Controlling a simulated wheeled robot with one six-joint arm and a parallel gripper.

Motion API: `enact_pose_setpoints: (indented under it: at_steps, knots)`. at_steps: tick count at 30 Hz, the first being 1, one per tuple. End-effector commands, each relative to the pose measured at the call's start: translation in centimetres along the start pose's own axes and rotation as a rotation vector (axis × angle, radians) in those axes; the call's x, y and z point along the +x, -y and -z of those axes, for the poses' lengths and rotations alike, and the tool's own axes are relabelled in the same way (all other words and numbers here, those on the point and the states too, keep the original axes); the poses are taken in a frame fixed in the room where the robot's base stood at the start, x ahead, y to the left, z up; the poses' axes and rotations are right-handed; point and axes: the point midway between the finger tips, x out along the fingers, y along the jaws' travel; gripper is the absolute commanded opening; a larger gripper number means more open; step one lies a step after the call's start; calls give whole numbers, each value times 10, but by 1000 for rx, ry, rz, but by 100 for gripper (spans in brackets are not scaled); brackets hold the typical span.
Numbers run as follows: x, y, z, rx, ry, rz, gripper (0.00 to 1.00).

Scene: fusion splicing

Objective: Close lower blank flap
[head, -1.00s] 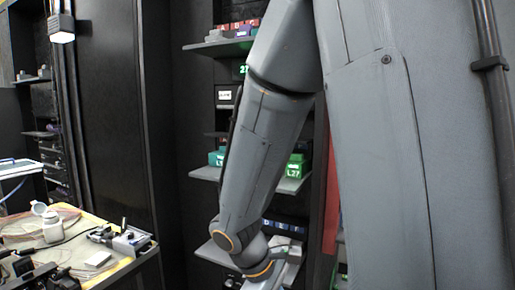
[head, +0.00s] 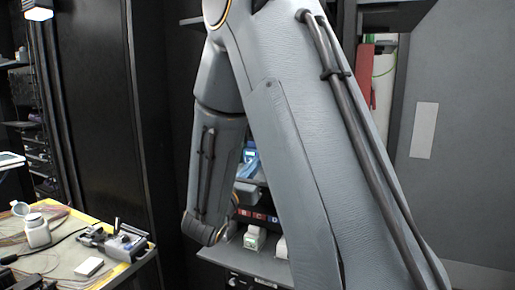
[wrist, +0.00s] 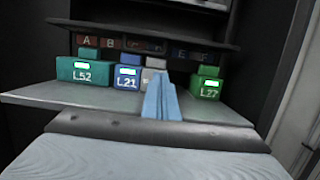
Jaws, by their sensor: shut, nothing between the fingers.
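My gripper (wrist: 160,98) shows in the middle of the wrist view, its pale blue fingers together with nothing between them. It points toward a grey shelf (wrist: 30,95) that carries several labelled boxes. The fingers overlap the front of a pale box in the picture; I cannot tell whether they touch anything. In the head view my arm hides the gripper. I cannot make out the lower blank flap for certain in either view.
The shelf holds a teal L52 box (wrist: 83,72), a blue L21 box (wrist: 127,76) and a green L27 box (wrist: 207,86). A dark upper shelf (wrist: 140,32) hangs over them. A yellow-edged workbench (head: 135,268) with a white bottle (head: 37,232) stands at left.

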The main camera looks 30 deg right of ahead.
Motion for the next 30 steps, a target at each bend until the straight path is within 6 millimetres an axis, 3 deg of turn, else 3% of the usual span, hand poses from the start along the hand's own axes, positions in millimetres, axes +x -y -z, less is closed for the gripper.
enact_pose_setpoints:
  at_steps: [5, 17, 21, 30]
  knots:
    - [20, -3, -3, 2, 1, -6, 0]
    - [96, -4, -4, 3, 1, -8, 0]
    - [98, -5, -26, 5, 0, -10, 0]
    - [102, -4, -40, 3, 0, -8, 0]
